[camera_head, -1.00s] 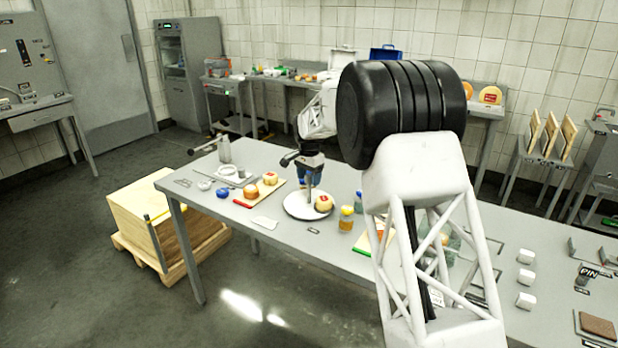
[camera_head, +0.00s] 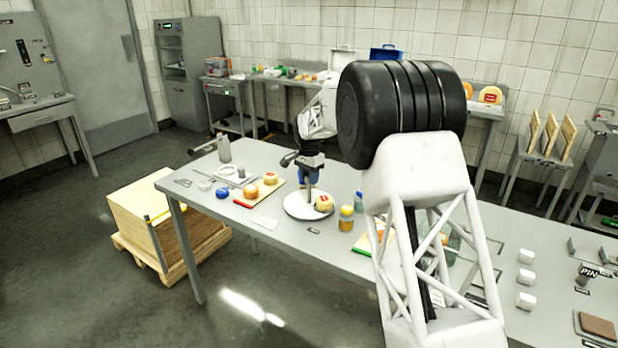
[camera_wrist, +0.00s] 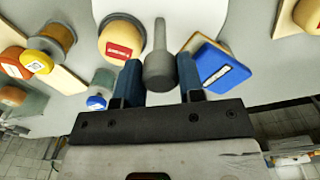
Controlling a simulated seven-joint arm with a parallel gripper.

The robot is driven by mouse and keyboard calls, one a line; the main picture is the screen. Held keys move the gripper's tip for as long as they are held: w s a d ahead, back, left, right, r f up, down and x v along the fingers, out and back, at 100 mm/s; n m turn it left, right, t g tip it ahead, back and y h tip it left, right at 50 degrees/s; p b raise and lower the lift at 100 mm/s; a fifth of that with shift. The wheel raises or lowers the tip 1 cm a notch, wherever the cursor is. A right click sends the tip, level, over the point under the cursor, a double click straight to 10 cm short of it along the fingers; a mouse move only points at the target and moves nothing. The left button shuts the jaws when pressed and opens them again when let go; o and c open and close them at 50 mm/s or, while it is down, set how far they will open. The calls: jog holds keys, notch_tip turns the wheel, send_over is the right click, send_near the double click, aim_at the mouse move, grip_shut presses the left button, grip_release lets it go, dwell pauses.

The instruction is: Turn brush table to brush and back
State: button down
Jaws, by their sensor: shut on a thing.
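The brush table is a round white disc (camera_head: 296,209) on the long grey table, with a grey upright peg (camera_wrist: 158,72). My gripper (camera_wrist: 160,82) has its two blue-grey fingers on either side of the peg's rounded end and is shut on it. In the head view my gripper (camera_head: 308,178) is over the disc. A pale cheese wheel with a red label (camera_head: 324,204) sits at the disc's right edge; it also shows in the wrist view (camera_wrist: 122,42). A blue block with a white label (camera_wrist: 210,66) is right of the peg. I cannot make out a brush.
A yellow-capped jar (camera_head: 346,219) and a blue-capped bottle (camera_head: 358,201) stand close on the right. The table's front left is mostly clear.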

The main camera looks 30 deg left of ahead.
jog(key=shift+n, duration=3.3)
jog(key=shift+r+n, duration=0.1)
jog(key=shift+n, duration=9.6)
jog(key=c, duration=0.7)
grip_release()
jog(key=shift+c, duration=0.2)
